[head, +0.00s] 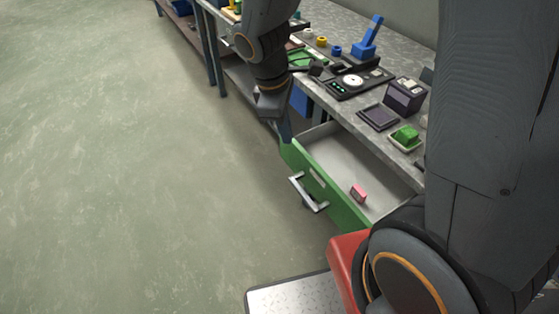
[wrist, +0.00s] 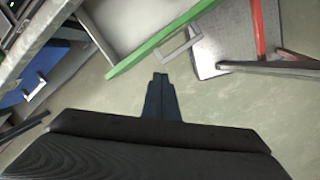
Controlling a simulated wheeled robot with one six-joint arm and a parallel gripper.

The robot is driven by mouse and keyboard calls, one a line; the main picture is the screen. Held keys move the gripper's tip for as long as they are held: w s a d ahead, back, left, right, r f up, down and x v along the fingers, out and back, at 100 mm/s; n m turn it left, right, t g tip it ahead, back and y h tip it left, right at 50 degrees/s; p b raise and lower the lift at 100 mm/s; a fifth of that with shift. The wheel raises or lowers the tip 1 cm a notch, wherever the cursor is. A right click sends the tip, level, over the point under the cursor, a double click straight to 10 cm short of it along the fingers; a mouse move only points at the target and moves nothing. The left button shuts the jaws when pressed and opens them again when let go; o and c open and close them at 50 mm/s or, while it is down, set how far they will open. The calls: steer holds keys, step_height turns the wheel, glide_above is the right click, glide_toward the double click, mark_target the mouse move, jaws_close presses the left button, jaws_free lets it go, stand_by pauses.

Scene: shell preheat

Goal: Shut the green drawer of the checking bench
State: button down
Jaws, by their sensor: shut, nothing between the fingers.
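The green drawer (head: 324,183) of the checking bench (head: 338,102) stands pulled out, its pale inside showing, with a small pink block (head: 358,192) lying in it. A silver bar handle (head: 308,193) is on its front. In the wrist view the drawer's green front (wrist: 165,36) runs slantwise at the top, with its handle (wrist: 181,46) to the right of the fingers. My gripper (wrist: 160,78) is shut and empty, pointing down at the floor side of the drawer front. In the head view my gripper (head: 286,132) is by the drawer's far front corner; whether it touches is unclear.
The bench top holds a black gauge panel (head: 352,80), a dark box (head: 405,95), a green block (head: 405,134) and a blue lever piece (head: 368,38). Below the bench is a blue drawer (wrist: 27,87). Open floor (head: 130,170) lies to the left.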

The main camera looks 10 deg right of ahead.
steer(key=w+a+f+n+h+b, duration=0.25)
steer(key=w+a+f+n, duration=0.25)
steer(key=f+n, duration=0.25)
steer(key=n+t, duration=0.1)
glide_toward(284, 153)
steer(key=shift+y, duration=0.35)
steer(key=shift+s+d+f+b, duration=0.2)
steer(key=shift+s+d+f, duration=0.55)
steer(key=shift+s+f, duration=0.15)
steer(key=shift+s+d+f+b, duration=0.15)
steer(key=shift+s+d+f, duration=0.55)
steer(key=shift+s+f, duration=0.15)
